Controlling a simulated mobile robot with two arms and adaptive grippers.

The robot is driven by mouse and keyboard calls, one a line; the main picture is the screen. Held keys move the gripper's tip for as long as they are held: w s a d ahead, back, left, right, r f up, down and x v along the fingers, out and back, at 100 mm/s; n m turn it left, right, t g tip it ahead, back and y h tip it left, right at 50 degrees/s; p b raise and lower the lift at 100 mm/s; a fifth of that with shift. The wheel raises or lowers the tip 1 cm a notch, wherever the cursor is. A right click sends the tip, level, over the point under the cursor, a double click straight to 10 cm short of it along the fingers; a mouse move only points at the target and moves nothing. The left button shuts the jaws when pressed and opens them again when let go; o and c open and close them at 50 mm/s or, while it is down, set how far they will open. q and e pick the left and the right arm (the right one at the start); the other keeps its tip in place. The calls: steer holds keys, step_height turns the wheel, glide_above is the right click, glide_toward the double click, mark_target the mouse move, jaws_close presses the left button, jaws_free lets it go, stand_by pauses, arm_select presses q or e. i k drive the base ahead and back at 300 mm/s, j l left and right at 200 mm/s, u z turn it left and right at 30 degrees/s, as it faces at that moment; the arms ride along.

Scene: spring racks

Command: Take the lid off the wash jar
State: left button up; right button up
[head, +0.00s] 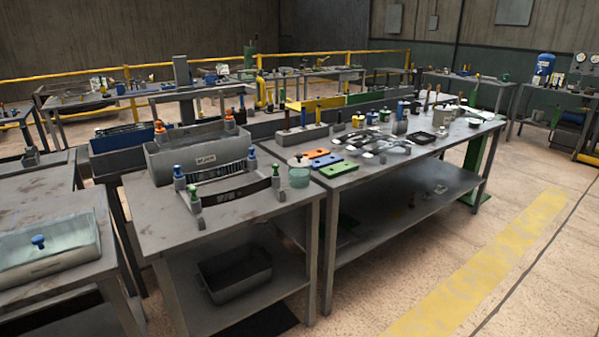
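A small greenish, see-through jar (299,178) stands upright near the right end of the near grey table, and looks like the wash jar. A pale round lid (297,161) with a small dark knob appears at its top; at this size I cannot tell how it sits on the rim. Neither of my grippers shows in the head view.
The near table (240,213) holds a grey bin (196,157) and two spring racks with blue and green knobs left of the jar. Orange, blue and green plates (338,171) lie close on its right. The table's front edge is bare. Open floor (450,250) lies right.

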mark_target(298, 161)
steer(key=i+j, duration=0.1)
steer(key=i, duration=1.1)
